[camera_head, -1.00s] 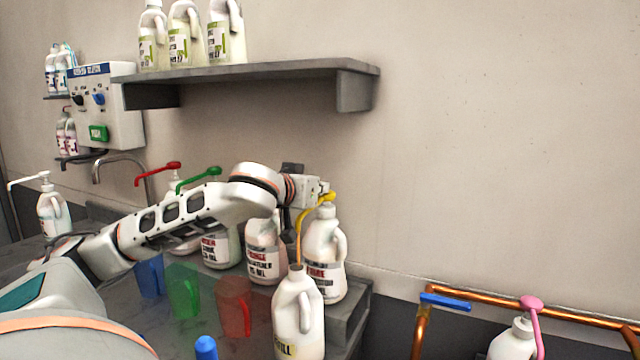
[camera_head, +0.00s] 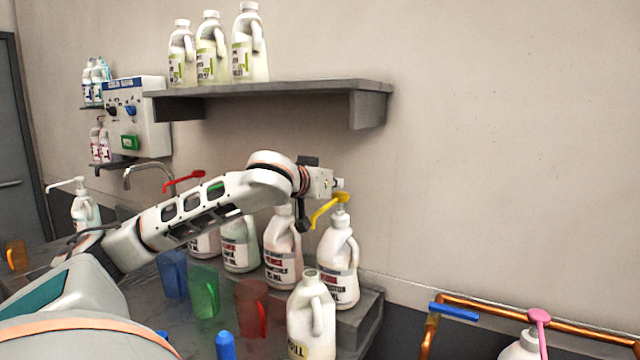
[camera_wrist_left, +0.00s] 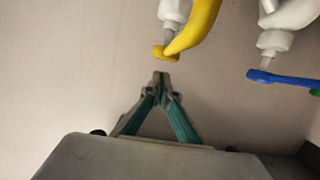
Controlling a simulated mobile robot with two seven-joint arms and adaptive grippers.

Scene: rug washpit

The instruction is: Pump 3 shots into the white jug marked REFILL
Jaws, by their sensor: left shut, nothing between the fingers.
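The white REFILL jug (camera_head: 311,318) stands open-topped at the front of the counter, its label partly cut off by the picture's lower edge. Behind it stands a white bottle (camera_head: 341,262) with a yellow pump (camera_head: 330,207), whose spout points left and down above the jug's mouth. My left gripper (camera_head: 339,184) is shut and empty, just above the yellow pump head. In the left wrist view, the shut fingertips (camera_wrist_left: 161,77) sit close to the yellow pump top (camera_wrist_left: 165,53), with a small gap showing. My right gripper is out of view.
Bottles with red (camera_head: 184,181) and other pumps stand left of the yellow one. Blue, green (camera_head: 204,292) and red (camera_head: 251,308) jugs stand in front. A shelf (camera_head: 270,88) hangs above. A copper pipe (camera_head: 560,328) and a pink pump (camera_head: 539,316) are at right.

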